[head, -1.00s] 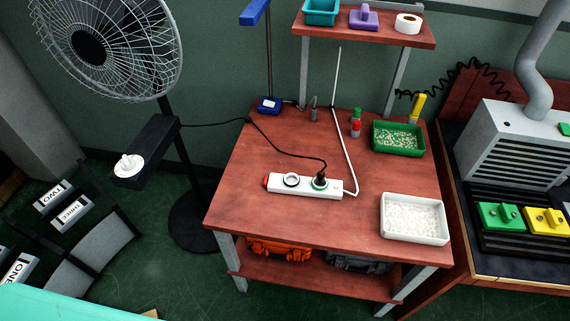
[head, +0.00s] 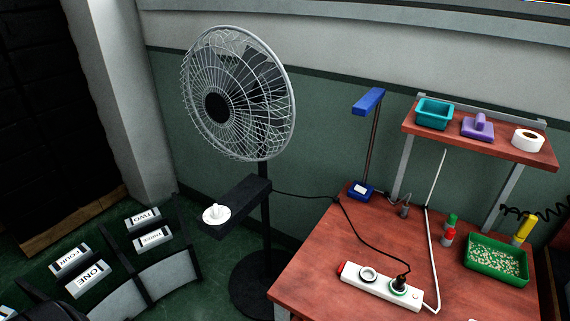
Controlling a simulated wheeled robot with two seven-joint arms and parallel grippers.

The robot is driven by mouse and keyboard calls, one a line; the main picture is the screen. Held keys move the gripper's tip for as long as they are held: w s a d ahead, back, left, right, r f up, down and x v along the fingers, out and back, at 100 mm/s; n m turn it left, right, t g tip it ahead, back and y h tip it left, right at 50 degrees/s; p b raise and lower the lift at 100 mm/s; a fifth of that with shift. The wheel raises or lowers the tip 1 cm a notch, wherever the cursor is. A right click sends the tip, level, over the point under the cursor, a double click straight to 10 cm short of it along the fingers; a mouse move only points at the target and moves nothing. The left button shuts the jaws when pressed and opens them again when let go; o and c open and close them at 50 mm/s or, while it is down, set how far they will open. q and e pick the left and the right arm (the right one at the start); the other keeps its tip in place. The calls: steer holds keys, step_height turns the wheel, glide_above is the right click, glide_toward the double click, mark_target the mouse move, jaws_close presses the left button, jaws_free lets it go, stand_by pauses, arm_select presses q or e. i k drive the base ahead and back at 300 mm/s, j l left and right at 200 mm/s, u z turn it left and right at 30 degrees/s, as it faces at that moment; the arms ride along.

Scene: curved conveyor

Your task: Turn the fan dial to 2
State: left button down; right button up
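The standing fan (head: 237,93) is in the upper middle of the head view, with a round wire cage on a black pole. A black control box (head: 236,199) juts from its pole toward me. The white fan dial (head: 216,213) sits on the near end of this box. The dial's markings are too small to read. Neither of my grippers is in view.
A red-brown table (head: 345,245) stands to the right, with a white power strip (head: 380,287) and a cord running from it toward the fan. Black racks with labelled blocks (head: 88,278) are at lower left. Floor shows between racks and fan.

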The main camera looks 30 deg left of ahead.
mark_target(216, 213)
steer(key=u, duration=1.45)
